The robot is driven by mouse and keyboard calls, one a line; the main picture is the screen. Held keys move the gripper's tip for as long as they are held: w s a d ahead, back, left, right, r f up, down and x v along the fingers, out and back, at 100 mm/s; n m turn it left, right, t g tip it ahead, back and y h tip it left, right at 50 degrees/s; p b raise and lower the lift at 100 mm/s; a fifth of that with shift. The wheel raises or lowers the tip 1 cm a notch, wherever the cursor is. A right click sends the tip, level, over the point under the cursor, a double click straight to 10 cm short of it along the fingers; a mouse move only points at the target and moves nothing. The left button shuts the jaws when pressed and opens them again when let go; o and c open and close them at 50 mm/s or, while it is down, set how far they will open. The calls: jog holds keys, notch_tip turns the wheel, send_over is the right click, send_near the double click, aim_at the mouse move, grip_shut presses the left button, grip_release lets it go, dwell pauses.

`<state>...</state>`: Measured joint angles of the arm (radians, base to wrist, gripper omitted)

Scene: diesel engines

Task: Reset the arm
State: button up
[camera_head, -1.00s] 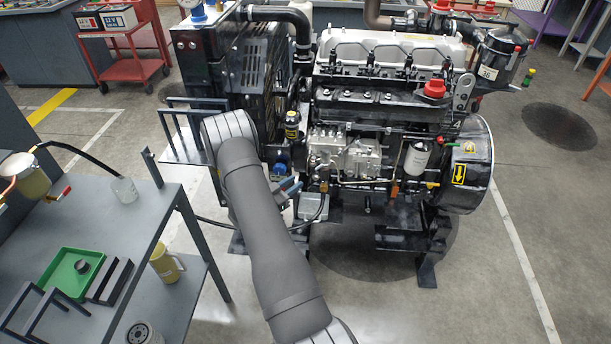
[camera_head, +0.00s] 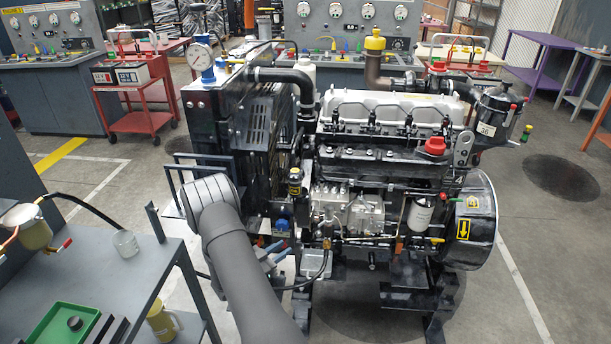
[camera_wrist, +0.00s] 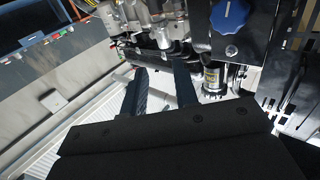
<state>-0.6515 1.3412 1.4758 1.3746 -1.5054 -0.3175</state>
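My arm reaches up from the bottom of the head view, bent at a grey joint left of the engine. My gripper (camera_head: 274,256) is partly hidden behind the arm, beside the engine's lower left side. In the wrist view its two dark fingers (camera_wrist: 160,78) stand apart with nothing seen between them, so it is open and empty. The diesel engine (camera_head: 385,150) stands on its black stand at the centre. A blue knob (camera_wrist: 229,15) on a dark panel is close to the right of the fingers in the wrist view.
A grey bench (camera_head: 150,285) at the left carries a green tray (camera_head: 47,325) and a clear beaker (camera_head: 125,243). A yellow jug (camera_head: 162,323) stands below. A black radiator unit (camera_head: 222,120) with a gauge (camera_head: 201,56) is behind my arm.

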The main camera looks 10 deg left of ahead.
jog(key=x, duration=1.6)
jog(key=shift+d, duration=0.15)
jog(key=v, duration=1.7)
jog(key=shift+w+d+n+t+y, duration=0.5)
jog(key=shift+w+d+y, duration=0.15)
jog(key=shift+w+d, duration=1.45)
jog(key=shift+w+d+n+t+y, duration=0.35)
jog(key=shift+w+d+n+y, duration=0.25)
jog(key=shift+w+d, duration=1.45)
jog(key=shift+w+d+n+t+y, duration=0.45)
jog(key=shift+w+d+y, duration=0.3)
jog(key=shift+w+d, duration=1.3)
jog(key=shift+s+d, duration=0.1)
